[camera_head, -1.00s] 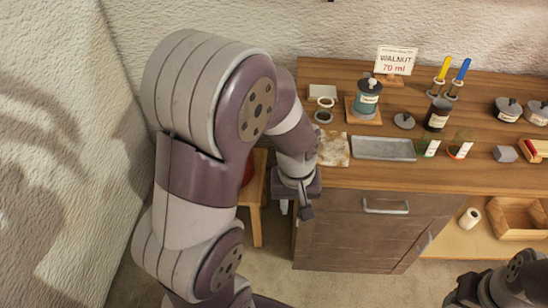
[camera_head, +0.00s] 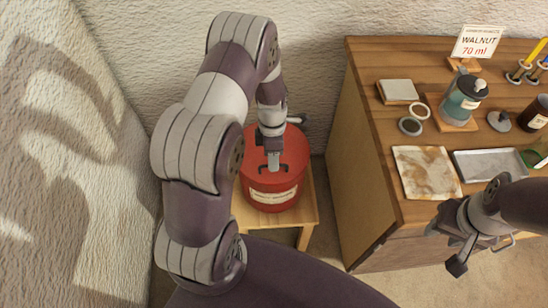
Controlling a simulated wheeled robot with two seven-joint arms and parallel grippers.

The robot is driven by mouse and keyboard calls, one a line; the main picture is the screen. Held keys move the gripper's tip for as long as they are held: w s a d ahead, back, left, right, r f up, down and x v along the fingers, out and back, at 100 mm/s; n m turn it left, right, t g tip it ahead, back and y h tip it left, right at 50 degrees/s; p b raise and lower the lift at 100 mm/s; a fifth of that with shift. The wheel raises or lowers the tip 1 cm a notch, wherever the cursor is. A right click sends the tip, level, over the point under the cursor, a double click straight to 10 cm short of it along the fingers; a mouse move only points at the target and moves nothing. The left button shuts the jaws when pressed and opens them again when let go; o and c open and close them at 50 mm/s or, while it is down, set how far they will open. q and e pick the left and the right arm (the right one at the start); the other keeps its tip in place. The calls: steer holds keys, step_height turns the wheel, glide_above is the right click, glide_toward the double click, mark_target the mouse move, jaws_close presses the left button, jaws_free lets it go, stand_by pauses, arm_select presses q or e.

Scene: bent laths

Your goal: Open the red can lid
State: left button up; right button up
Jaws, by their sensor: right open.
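The red can (camera_head: 274,196) stands upright on a small wooden stool and has a pale label on its front. Its red lid (camera_head: 296,152) is on top, with a dark handle near the middle, partly hidden by my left gripper. My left gripper (camera_head: 273,166) points down over the middle of the lid, at or just above the handle. I cannot tell whether it touches the handle or whether its jaws are closed. My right gripper (camera_head: 450,252) is open and empty, in front of the cabinet and well away from the can.
The wooden stool (camera_head: 309,205) stands between the wall and the cabinet (camera_head: 355,170). On the cabinet top are a teal jar (camera_head: 461,103), a stained cloth or sheet (camera_head: 425,171), a metal tray (camera_head: 487,165) and a WALNUT sign (camera_head: 477,42).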

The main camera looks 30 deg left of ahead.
arm_select(q)
steer(key=shift+d+f, duration=0.2)
steer(key=shift+f, duration=0.1)
steer(key=shift+a+f, duration=0.2)
steer(key=shift+a, duration=0.1)
steer(key=shift+d, duration=0.1)
jaws_close()
stand_by(0.9)
